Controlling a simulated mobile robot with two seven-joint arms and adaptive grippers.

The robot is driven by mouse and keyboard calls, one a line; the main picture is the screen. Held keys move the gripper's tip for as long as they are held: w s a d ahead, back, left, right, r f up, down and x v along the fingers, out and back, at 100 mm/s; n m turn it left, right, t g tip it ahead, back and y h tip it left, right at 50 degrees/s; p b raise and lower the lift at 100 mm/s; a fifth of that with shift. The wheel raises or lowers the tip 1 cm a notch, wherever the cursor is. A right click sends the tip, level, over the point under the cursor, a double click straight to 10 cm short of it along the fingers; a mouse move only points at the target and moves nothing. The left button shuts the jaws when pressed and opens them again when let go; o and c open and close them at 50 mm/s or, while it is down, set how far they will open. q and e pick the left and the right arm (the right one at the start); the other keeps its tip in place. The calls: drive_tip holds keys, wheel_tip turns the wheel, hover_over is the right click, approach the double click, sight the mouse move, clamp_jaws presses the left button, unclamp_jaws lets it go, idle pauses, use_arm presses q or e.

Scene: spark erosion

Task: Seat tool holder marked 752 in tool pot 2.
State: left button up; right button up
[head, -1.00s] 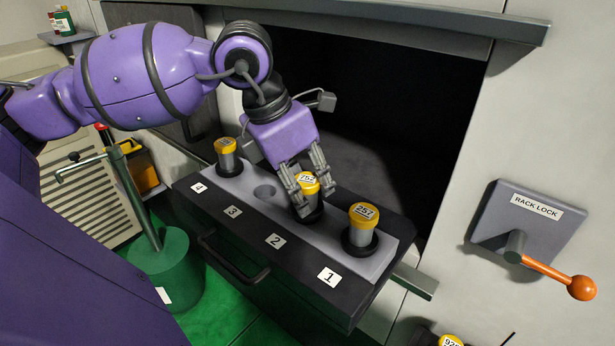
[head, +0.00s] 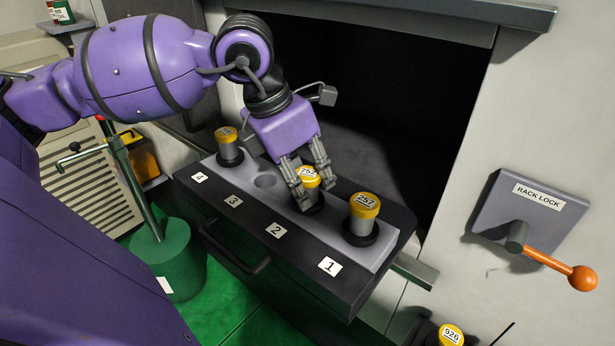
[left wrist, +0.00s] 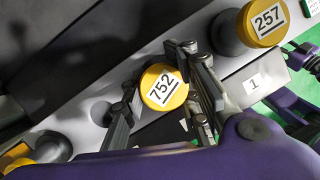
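The tool holder marked 752 (head: 307,177), with a yellow cap, stands upright at pot 2 of the grey rack, in line with the label 2 (head: 276,231). Its cap also shows in the left wrist view (left wrist: 163,87). My left gripper (head: 315,185) is over it, with one finger on each side. The fingers look spread, and in the left wrist view a gap shows between the cap and the left finger. The holder's lower part and the pot's rim are partly hidden by the fingers.
The holder marked 257 (head: 362,218) stands in pot 1, close beside my gripper. Another yellow-capped holder (head: 228,146) is at pot 4. Pot 3 (head: 265,181) is empty. A holder marked 926 (head: 450,335) is at the lower right. The rack lock lever (head: 550,262) is at the right.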

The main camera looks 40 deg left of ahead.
use_arm(q)
drive_tip(key=o, duration=0.5)
drive_tip(key=shift+o, duration=0.2)
drive_tip(key=w+d+v, duration=0.1)
drive_tip(key=v, duration=1.7)
drive_tip(key=shift+w+r, duration=0.2)
drive_tip(key=shift+r, duration=0.5)
drive_tip(key=shift+f, duration=0.1)
